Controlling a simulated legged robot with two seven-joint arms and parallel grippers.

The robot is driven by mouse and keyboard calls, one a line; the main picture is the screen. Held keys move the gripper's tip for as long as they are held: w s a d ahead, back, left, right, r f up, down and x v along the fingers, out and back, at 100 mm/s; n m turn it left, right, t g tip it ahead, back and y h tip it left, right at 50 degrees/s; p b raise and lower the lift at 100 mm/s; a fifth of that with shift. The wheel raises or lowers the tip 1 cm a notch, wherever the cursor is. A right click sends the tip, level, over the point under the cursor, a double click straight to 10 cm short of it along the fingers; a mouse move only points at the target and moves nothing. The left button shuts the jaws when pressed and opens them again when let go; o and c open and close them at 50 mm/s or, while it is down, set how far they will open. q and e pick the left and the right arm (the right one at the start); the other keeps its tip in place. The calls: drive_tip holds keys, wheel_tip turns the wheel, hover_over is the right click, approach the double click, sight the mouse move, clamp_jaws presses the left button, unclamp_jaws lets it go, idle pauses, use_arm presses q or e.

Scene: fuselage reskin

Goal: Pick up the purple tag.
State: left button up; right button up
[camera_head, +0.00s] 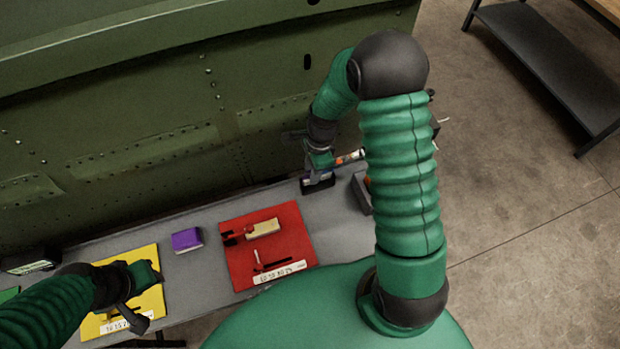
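The purple tag (187,240) is a small purple block with a pale side edge. It lies on the grey table between the yellow mat and the red mat, with no gripper touching it. My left gripper (140,298) is over the yellow mat, to the left of and nearer than the tag. Its finger opening is not clear. My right gripper (317,168) is at the far right part of the table, well away from the tag. It is at a dark block (318,183); whether it grips it I cannot tell.
The red mat (288,220) holds a beige block (263,229) and dark tools. The yellow mat (147,257) lies at the left. A riveted green fuselage panel (130,130) rises behind the grey table (205,282). A dark shelf (550,60) stands far right.

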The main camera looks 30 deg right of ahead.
drive_tip(key=shift+w+d+f, duration=0.15)
drive_tip(key=shift+d+f, duration=0.15)
drive_tip(key=shift+f, duration=0.15)
drive_tip(key=shift+a+r, duration=0.15)
drive_tip(key=shift+a, duration=0.3)
drive_tip(key=shift+c, duration=1.3)
drive_tip(key=shift+a+r, duration=0.15)
drive_tip(key=shift+a, duration=0.4)
clamp_jaws()
drive_tip(key=shift+d, duration=0.6)
use_arm(q)
drive_tip(key=shift+a, duration=0.1)
use_arm(e)
drive_tip(key=shift+s+a, duration=0.2)
drive_tip(key=shift+a, duration=0.05)
